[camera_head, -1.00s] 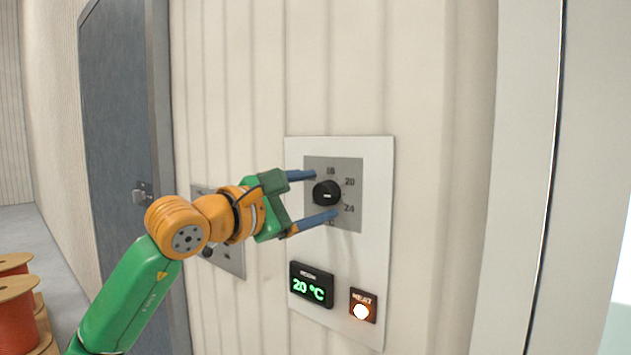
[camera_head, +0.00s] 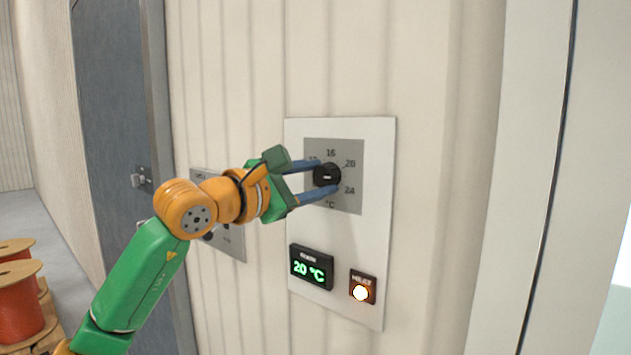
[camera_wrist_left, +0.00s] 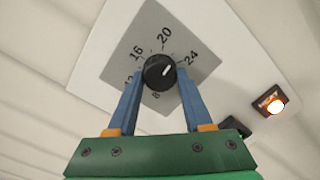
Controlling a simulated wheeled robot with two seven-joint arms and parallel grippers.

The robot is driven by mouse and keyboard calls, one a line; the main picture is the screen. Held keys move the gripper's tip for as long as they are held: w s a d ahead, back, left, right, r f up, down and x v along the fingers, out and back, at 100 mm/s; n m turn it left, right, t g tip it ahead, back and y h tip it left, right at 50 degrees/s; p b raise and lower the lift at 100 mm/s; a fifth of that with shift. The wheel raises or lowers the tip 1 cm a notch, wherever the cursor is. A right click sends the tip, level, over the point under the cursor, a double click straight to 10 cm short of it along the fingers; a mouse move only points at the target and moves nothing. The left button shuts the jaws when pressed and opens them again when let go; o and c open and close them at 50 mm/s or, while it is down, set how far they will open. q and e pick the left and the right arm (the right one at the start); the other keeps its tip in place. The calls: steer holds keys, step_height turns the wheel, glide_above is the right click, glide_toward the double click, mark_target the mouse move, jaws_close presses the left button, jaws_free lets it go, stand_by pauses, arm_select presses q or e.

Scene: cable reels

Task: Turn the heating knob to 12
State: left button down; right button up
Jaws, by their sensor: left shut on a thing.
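The heating knob (camera_head: 327,174) is a round black dial on a grey scale plate (camera_head: 347,202) on a white wall panel. In the left wrist view the knob (camera_wrist_left: 159,72) has a white mark pointing up and right, between 20 and 24. The 12 is partly hidden behind a finger there. My left gripper (camera_head: 326,176) has its two blue fingers on opposite sides of the knob and is shut on it; the fingers also show in the left wrist view (camera_wrist_left: 160,77). My right gripper is not in view.
Below the knob are a green display (camera_head: 312,267) reading 20 °C and a lit HEAT lamp (camera_head: 361,291). A second grey panel (camera_head: 231,241) is partly behind my left arm. A grey door (camera_head: 115,120) and cable reels (camera_head: 18,310) are at the left.

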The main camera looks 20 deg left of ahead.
arm_select(q)
steer(key=n+b, duration=0.2)
steer(key=n, duration=0.2)
steer(key=shift+f+t, duration=0.15)
steer(key=shift+t, duration=0.15)
steer(key=n+b, duration=0.2)
steer(key=n, duration=0.3)
steer(key=shift+d, duration=0.15)
steer(key=n+b, duration=0.1)
steer(key=n, duration=0.1)
steer(key=n+b, duration=0.1)
steer(key=n, duration=0.1)
steer(key=shift+s+n+t+y, duration=0.1)
steer(key=shift+n+t+y, duration=0.2)
steer(key=shift+n, duration=0.1)
steer(key=n+b, duration=0.2)
steer(key=n, duration=0.2)
steer(key=shift+d+n, duration=0.15)
steer(key=shift+n, duration=0.25)
steer(key=n+y+b, duration=0.1)
steer(key=n, duration=0.4)
steer(key=shift+n, duration=0.4)
steer(key=n, duration=0.2)
steer(key=n+b, duration=0.1)
steer(key=n, duration=0.2)
steer(key=shift+r+n, duration=0.3)
steer(key=shift+n, duration=0.1)
steer(key=shift+c, duration=1.5)
jaws_free()
steer(key=shift+d, duration=0.1)
